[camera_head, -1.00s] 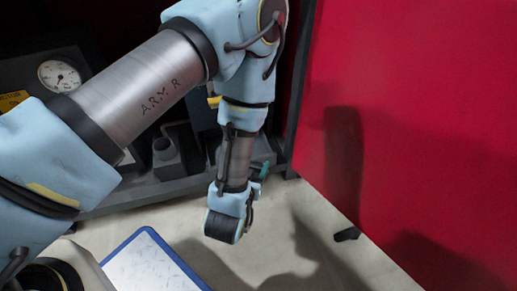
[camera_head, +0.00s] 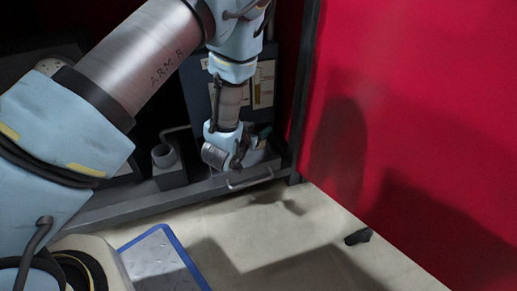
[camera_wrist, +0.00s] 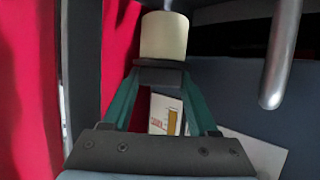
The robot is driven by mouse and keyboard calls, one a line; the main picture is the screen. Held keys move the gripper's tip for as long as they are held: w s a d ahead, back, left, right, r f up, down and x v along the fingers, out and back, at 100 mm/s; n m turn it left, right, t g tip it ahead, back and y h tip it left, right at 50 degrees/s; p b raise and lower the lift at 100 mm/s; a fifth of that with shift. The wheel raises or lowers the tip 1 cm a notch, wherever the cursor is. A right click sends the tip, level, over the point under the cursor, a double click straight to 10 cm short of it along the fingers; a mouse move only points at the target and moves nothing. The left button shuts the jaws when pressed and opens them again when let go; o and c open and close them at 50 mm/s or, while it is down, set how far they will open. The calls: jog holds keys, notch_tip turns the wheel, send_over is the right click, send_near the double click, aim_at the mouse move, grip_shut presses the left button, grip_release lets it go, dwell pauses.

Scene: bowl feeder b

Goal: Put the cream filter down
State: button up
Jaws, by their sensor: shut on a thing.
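The cream filter (camera_wrist: 164,37) is a short pale cylinder at the top of the wrist view. My gripper (camera_wrist: 160,70) has its teal fingers closed on the near end of it. In the head view my gripper (camera_head: 262,134) is small, in front of the dark cabinet, above its bottom ledge. The filter cannot be made out there, and what lies beneath it is unclear.
A dark blue-grey cabinet (camera_head: 264,60) with labels stands behind my gripper. A metal handle (camera_head: 250,180) is close by and may be the bar in the wrist view (camera_wrist: 282,50). A blue-rimmed tray (camera_head: 187,262), a small black object (camera_head: 358,237) and a red wall (camera_head: 420,110) are in view.

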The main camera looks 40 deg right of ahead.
jog(key=f+b, duration=0.1)
jog(key=f, duration=0.2)
jog(key=f+b, duration=0.2)
jog(key=f, duration=0.2)
jog(key=shift+s+a, duration=0.1)
jog(key=shift+s, duration=0.1)
jog(key=shift+w+f+b, duration=0.1)
jog(key=shift+w+b, duration=0.05)
jog(key=shift+b, duration=0.4)
jog(key=o, duration=1.4)
